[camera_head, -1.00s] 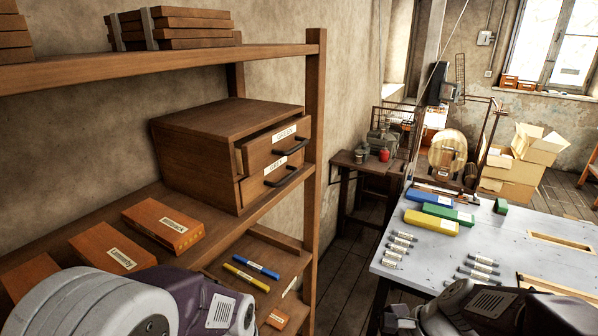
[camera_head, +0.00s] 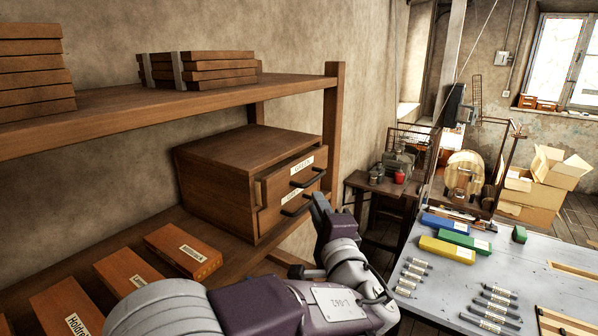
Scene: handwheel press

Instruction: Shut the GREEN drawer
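A brown wooden cabinet (camera_head: 217,185) with two stacked drawers stands on the middle shelf. The upper drawer (camera_head: 279,186) sticks out from the cabinet. Its white label is small; it seemed to read GREEN in the earlier frame. The lower drawer (camera_head: 270,222) has its own label and looks nearly flush, partly hidden. Each drawer has a dark bar handle. My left gripper (camera_head: 318,204) is in front of the cabinet at its right side, close to the lower handle; I cannot tell whether it touches. Its fingers are seen edge-on, so their opening is unclear. My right gripper is out of view.
The shelf post (camera_head: 332,125) rises just behind the drawers' right side. Orange-brown boxes (camera_head: 183,250) lie on the shelf left of my arm. The upper shelf (camera_head: 215,100) overhangs the cabinet. A grey worktable (camera_head: 540,258) with coloured boxes and metal cylinders stands at right.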

